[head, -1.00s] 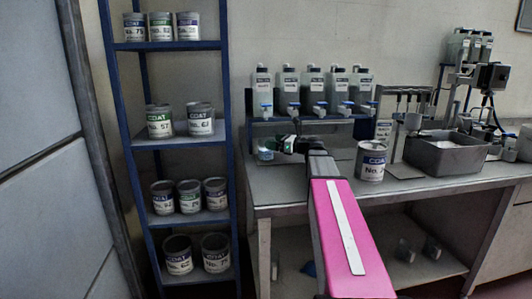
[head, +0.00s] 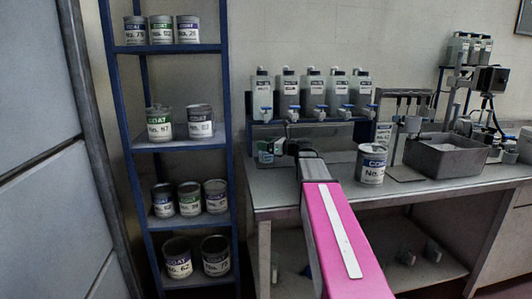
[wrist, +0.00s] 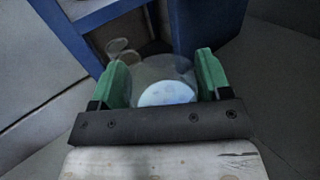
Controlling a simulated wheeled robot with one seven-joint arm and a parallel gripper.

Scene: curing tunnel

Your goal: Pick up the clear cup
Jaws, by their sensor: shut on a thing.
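The clear cup (wrist: 165,72) stands between the green fingers of my gripper (wrist: 163,76) in the wrist view. The fingers press on its left and right sides, and a pale round patch shows at its lower part. In the head view my gripper (head: 274,150) is at the left end of the bench, below the row of bottles. The cup is small there and partly hidden by the fingers. I cannot tell from these views whether the cup is touching the bench.
Several bottles with blue taps (head: 313,95) stand on a rack above the bench (head: 330,192). A labelled can (head: 371,164) stands to the right of my gripper. A grey tub (head: 446,155) is farther right. A blue shelf (head: 182,142) with several cans stands at left.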

